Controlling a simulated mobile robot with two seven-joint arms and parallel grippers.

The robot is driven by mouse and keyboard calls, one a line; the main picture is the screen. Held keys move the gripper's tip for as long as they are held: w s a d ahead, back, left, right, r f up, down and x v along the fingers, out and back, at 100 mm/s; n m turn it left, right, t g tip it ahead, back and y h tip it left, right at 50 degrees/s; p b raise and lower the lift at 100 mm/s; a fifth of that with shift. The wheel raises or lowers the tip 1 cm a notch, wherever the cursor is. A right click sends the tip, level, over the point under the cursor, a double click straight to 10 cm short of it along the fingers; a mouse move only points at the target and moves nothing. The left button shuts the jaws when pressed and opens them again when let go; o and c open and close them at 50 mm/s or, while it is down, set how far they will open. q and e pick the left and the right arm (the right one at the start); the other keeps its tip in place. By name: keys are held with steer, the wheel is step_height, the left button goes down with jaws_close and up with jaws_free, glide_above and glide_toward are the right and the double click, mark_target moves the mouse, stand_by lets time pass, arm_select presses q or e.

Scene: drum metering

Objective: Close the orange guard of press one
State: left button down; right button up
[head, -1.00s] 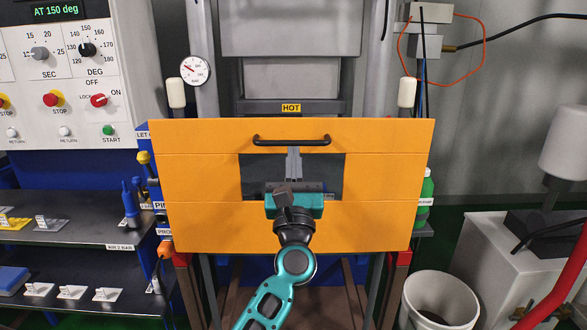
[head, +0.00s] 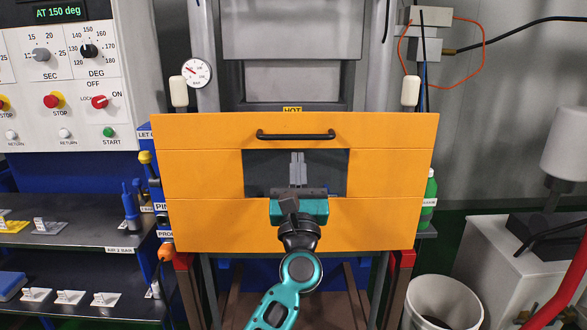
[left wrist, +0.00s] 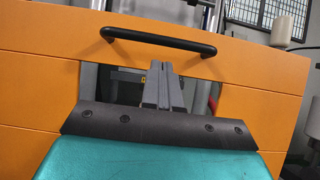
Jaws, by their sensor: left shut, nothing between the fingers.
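The orange guard (head: 205,175) is a wide panel across the front of the press, with a dark window in its middle and a black bar handle (head: 296,135) near its top edge. Its top edge just meets the HOT label (head: 292,109). My left gripper (head: 298,158) is shut and empty, upright in front of the window and a little below the handle. My right gripper is out of view.
A control panel (head: 60,85) with knobs and buttons is at the left, above dark shelves (head: 75,232) with small parts. A white bin (head: 443,300) and a pale cabinet (head: 490,265) stand at the right. A green bottle (head: 430,187) is beside the guard.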

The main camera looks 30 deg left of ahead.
arm_select(q)
steer(key=f+b+v, duration=0.1)
steer(key=b+v, duration=0.2)
steer(key=v, duration=0.8)
